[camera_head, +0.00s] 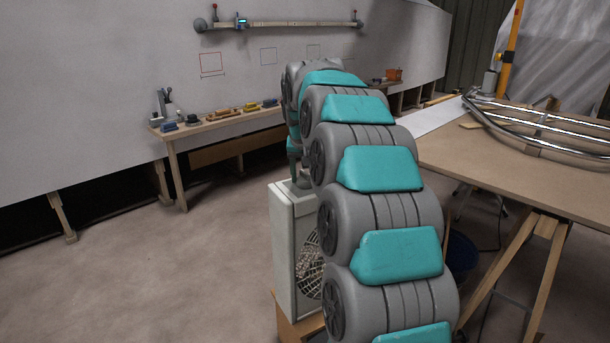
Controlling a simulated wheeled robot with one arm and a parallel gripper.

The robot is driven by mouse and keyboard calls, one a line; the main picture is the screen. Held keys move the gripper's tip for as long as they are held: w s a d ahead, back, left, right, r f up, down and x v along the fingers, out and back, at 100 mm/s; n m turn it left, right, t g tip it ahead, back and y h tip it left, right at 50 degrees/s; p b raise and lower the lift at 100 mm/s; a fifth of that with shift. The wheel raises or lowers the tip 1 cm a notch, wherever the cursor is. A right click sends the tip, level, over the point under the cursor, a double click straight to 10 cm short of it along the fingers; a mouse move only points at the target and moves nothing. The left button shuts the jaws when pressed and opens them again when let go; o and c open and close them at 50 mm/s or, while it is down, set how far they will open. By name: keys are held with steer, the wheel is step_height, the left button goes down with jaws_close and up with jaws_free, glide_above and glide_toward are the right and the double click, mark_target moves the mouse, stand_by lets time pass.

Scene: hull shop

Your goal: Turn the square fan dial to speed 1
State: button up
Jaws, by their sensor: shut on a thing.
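A white box fan (284,253) with a round grille stands on a wooden support in the middle of the view, partly behind my arm. My gripper (301,183) points down at the top of the fan, at the far end of my arm, and only a small part of it shows. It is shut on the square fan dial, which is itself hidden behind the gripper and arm. The dial's setting and speed marks cannot be read from here.
A wooden bench (220,122) with small tools and blocks stands along the hull wall behind. A table (530,178) with curved metal rails is on the right. A blue bucket (462,252) sits under it. The floor left of the fan is clear.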

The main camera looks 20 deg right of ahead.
steer(key=c, duration=0.7)
steer(key=shift+c, duration=0.2)
steer(key=shift+m+b, duration=0.3)
steer(key=shift+b, duration=0.05)
steer(key=m+b, duration=0.1)
steer(key=m+h+b, duration=0.1)
steer(key=m, duration=0.1)
steer(key=shift+w+a+f+g, duration=0.1)
steer(key=shift+f+g, duration=0.1)
steer(key=shift+g, duration=0.1)
steer(key=m, duration=0.1)
steer(key=m+h+b, duration=0.1)
steer(key=shift+w+r+m+g, duration=0.1)
steer(key=shift+r+m+g, duration=0.05)
steer(key=shift+m+g, duration=0.65)
steer(key=shift+m, duration=0.7)
